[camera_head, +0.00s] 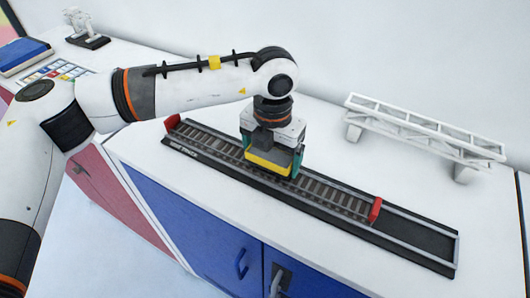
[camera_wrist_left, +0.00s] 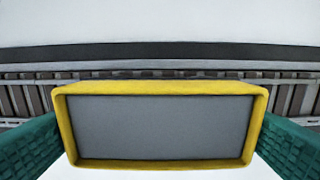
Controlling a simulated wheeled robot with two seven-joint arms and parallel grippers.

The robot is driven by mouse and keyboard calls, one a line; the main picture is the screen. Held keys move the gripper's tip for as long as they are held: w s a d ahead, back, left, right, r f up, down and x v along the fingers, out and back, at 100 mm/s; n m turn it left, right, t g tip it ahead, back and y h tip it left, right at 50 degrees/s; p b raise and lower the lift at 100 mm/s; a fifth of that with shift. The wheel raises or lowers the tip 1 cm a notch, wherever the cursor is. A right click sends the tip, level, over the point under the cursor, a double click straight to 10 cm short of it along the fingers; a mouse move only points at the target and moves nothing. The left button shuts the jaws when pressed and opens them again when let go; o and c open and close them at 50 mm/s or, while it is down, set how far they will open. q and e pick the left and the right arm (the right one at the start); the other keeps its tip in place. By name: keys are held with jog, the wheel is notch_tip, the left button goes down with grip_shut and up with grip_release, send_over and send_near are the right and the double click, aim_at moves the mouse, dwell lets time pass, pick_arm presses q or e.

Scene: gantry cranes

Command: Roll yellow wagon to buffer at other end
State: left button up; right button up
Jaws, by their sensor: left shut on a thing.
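The yellow wagon (camera_head: 268,164) stands on the track (camera_head: 330,196) near its middle, a little toward the left end. In the left wrist view the wagon (camera_wrist_left: 160,86) is a yellow-rimmed box with a grey inside. My left gripper (camera_head: 272,158) comes down from above, and its green fingers are shut on the wagon, one at each end. A red buffer (camera_head: 375,210) stands at the right end of the rails and another red buffer (camera_head: 173,122) at the left end. Bare rail shows between the wagon and each buffer. My right gripper is not in view.
A white truss bridge (camera_head: 425,130) stands behind the track on the right. The dark track base (camera_head: 425,238) runs on past the right buffer. A blue book (camera_head: 22,56), a chart of coloured squares (camera_head: 58,72) and a small white model (camera_head: 84,28) are at the far left.

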aim_at(343, 199)
pick_arm(q)
jog(key=shift+s+d+f, duration=0.2)
jog(key=shift+s+d, duration=0.2)
jog(key=shift+d, duration=0.05)
jog(key=shift+s+d+f+b, duration=0.1)
jog(key=shift+s+d+b, duration=0.25)
jog(key=shift+s+d, duration=0.35)
jog(key=shift+s+d+b, duration=0.4)
jog(key=shift+s+d, duration=0.05)
jog(key=shift+d, duration=0.5)
jog(key=shift+s+d+f+b, duration=0.1)
jog(key=shift+s+d+b, duration=0.25)
jog(key=shift+s+d, duration=0.35)
jog(key=shift+s+d+b, duration=0.35)
jog(key=shift+s+d, duration=0.35)
jog(key=shift+d, duration=0.5)
jog(key=shift+s+d+b, duration=0.35)
jog(key=shift+s+d, duration=0.4)
jog(key=shift+d, duration=0.45)
jog(key=shift+s+d+b, duration=0.35)
jog(key=shift+s+d, duration=0.35)
jog(key=shift+d, duration=0.5)
jog(key=shift+s+d+b, duration=0.1)
jog(key=shift+d+b, duration=0.05)
jog(key=shift+b, duration=0.4)
jog(key=o, duration=0.7)
jog(key=shift+o, duration=0.2)
jog(key=shift+r, duration=0.15)
